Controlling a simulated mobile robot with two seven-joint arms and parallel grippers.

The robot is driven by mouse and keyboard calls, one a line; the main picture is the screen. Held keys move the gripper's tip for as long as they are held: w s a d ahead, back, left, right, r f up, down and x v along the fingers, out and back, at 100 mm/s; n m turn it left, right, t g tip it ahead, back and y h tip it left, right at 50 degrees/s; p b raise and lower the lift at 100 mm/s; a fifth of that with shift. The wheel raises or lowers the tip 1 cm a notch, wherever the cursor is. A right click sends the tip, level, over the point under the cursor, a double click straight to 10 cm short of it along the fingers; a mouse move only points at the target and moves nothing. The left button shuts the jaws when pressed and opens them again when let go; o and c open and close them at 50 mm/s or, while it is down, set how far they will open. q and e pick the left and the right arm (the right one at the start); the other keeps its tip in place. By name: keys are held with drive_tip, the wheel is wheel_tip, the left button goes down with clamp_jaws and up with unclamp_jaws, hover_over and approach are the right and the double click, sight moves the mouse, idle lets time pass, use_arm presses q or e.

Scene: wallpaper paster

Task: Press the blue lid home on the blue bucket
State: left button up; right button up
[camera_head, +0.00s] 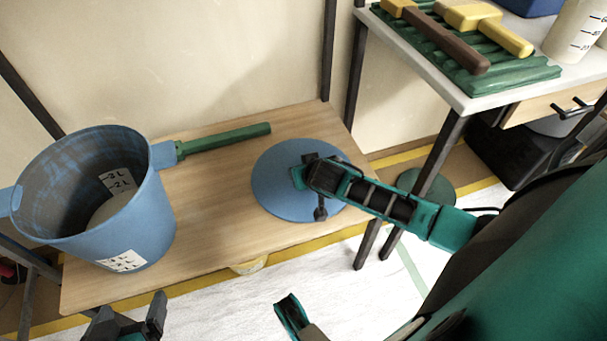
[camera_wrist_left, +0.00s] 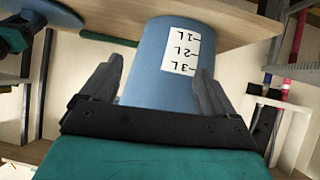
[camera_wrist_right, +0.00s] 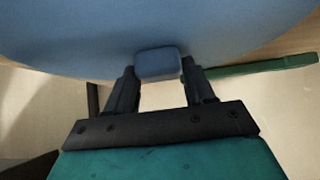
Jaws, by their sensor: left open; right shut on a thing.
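The blue bucket (camera_head: 140,215) stands upright and open-topped at the left of the wooden board, with white volume labels on it. The blue lid (camera_head: 275,190) is apart from the bucket, over the board's right end; I cannot tell whether it touches the board. My right gripper (camera_head: 308,178) is shut on the lid's small blue knob (camera_wrist_right: 158,63), between its fingers in the right wrist view. My left gripper (camera_head: 128,314) is open and empty in front of the bucket. In the left wrist view the bucket's side (camera_wrist_left: 150,65) shows beyond its spread fingers.
A green handle or bar (camera_head: 225,138) lies on the wooden board (camera_head: 215,235), between bucket and wall. A white table (camera_head: 440,75) at the right holds a green ribbed tray (camera_head: 545,72) with brushes or rollers. Dark posts (camera_head: 328,60) rise behind the lid. Mid-board is clear.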

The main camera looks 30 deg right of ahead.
drive_tip(key=c, duration=0.3)
